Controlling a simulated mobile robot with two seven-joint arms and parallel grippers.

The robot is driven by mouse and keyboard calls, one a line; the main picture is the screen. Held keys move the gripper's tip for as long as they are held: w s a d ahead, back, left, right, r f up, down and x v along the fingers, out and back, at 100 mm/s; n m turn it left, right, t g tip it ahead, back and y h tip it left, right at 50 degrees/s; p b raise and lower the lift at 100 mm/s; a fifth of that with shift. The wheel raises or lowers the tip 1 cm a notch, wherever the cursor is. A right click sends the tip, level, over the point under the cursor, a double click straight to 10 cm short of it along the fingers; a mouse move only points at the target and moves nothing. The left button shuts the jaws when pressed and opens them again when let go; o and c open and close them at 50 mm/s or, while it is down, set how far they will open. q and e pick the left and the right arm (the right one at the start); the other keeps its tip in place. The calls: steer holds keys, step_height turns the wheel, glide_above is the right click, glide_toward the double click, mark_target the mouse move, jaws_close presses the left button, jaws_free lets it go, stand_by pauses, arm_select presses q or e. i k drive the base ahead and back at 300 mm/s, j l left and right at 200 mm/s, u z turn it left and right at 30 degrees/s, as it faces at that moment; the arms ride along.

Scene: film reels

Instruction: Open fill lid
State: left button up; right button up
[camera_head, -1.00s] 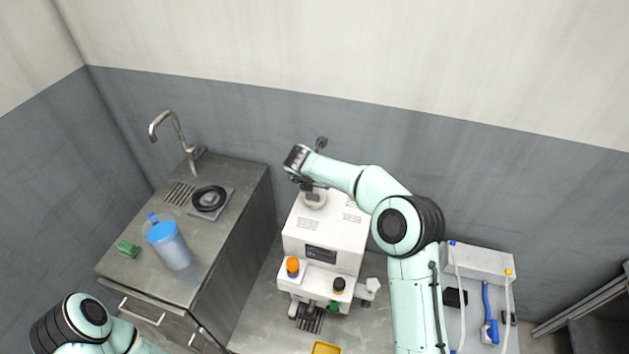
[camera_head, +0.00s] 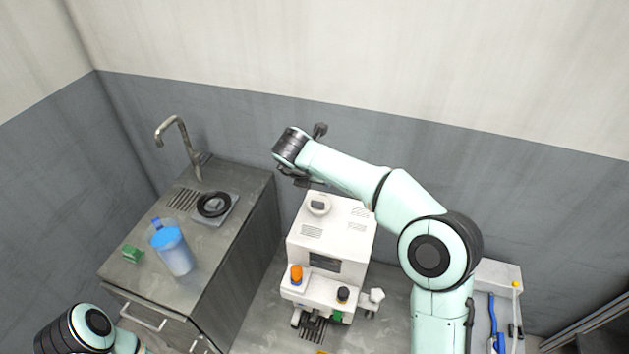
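The white machine (camera_head: 331,232) stands in the middle on a grey floor or bench. A round whitish cap, which looks like the fill lid (camera_head: 319,204), sits on its top towards the back left; I cannot tell whether it is open. My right gripper (camera_head: 297,180) is above and behind the machine's top, up and left of the cap and apart from it. Its fingers are small and dark, so I cannot tell whether they are open. My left arm shows only at the bottom left; its gripper is out of view.
A metal counter (camera_head: 213,262) on the left bears a blue-lidded jug (camera_head: 172,249), a green sponge (camera_head: 132,254), a black ring (camera_head: 213,204) and a tap (camera_head: 184,140). The machine's front has an orange knob (camera_head: 296,273) and a black knob (camera_head: 342,294). A grey unit with hoses (camera_head: 499,275) stands right.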

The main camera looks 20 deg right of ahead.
mark_target(320, 204)
steer(key=k+j, duration=0.85)
